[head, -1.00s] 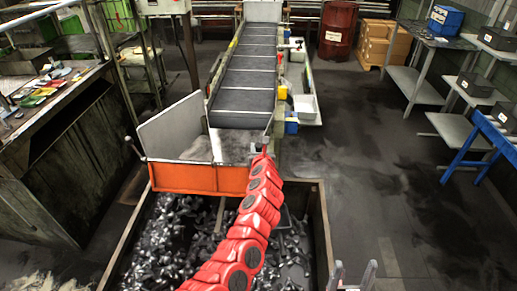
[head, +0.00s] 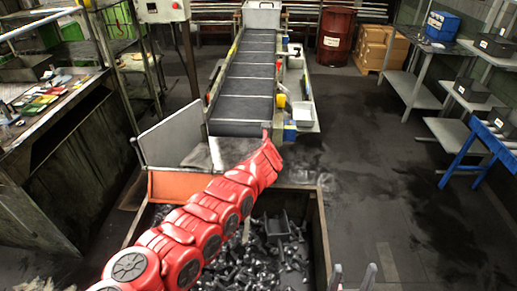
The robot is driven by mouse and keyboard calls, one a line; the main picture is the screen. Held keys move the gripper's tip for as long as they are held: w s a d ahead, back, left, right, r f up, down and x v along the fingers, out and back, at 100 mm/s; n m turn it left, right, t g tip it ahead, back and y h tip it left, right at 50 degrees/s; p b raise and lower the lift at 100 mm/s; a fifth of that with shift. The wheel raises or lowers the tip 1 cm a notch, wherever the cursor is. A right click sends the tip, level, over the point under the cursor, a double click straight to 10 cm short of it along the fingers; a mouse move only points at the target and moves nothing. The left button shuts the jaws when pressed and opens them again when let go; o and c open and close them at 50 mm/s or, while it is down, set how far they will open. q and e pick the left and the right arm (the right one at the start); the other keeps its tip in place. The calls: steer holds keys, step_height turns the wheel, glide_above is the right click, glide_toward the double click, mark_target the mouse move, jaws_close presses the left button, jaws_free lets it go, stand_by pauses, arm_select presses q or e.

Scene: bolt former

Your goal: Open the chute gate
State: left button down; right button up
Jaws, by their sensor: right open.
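The chute at the low end of the conveyor has a grey side plate (head: 172,137) and a sloping floor (head: 228,150). An orange front panel (head: 178,186), which looks like the chute gate, stands across its mouth. My red left arm crosses in front of the panel's right part and hides it. That arm ends at the chute's right side, and its gripper is hidden, so I cannot tell whether it touches anything. My right gripper (head: 353,273) is at the bottom edge, fingers apart and empty, right of the bin.
A bin (head: 322,232) below the chute holds many dark metal parts. The conveyor (head: 245,82) rises away behind the chute. A workbench (head: 40,115) stands left, and a blue-legged table (head: 492,140) stands right. The floor between bin and table is clear.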

arm_select(q)
steer(key=shift+a, duration=0.15)
steer(key=c, duration=0.6)
jaws_free()
steer(key=shift+w+f, duration=0.1)
steer(key=b+v, duration=0.3)
steer(key=v, duration=1.4)
steer(key=shift+s+b, duration=0.2)
steer(key=shift+b, duration=0.15)
